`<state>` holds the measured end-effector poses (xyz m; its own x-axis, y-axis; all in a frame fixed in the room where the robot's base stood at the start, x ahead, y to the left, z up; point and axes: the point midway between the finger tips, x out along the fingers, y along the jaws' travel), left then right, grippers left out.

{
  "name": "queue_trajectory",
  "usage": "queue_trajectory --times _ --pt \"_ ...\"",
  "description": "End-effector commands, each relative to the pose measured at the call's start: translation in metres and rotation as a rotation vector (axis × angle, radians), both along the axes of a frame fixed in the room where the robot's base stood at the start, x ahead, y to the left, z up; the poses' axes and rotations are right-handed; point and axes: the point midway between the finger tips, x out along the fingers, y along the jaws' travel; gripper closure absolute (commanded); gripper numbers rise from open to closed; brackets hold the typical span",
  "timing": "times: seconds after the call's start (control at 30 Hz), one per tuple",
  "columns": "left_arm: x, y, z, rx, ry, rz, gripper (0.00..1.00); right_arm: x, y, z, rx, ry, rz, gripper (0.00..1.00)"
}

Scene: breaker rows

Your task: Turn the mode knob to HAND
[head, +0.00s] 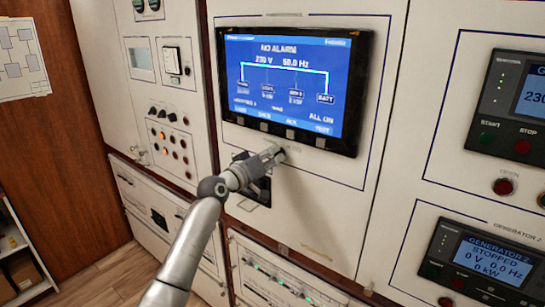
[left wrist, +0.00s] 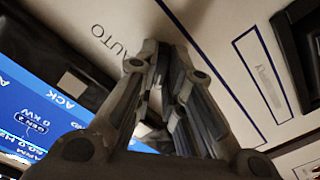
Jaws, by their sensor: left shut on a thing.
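My left gripper (head: 277,154) reaches in from the left to the white panel (head: 315,215) just below the blue screen. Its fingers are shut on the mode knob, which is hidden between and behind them. In the left wrist view the left gripper (left wrist: 163,62) has its fingertips close together against the panel. The word AUTO (left wrist: 110,41) is printed on the panel beside the fingertips. The HAND mark and the knob's pointer cannot be made out. My right gripper is in neither view.
The screen (head: 290,85) reading NO ALARM juts out right above the gripper. A black recessed part (head: 256,190) lies below it. Generator panels (head: 485,265) are at the right, and a panel of small knobs and lamps (head: 170,135) is at the left.

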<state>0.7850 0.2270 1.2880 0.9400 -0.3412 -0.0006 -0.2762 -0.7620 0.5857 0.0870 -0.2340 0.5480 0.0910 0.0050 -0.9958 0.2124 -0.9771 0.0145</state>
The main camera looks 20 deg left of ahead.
Motion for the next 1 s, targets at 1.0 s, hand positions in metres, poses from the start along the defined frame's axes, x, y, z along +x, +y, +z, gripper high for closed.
queue_trajectory --times 1.0 --pt "-0.043 0.017 -0.001 0.002 0.0 0.001 0.68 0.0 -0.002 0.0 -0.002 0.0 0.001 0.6"
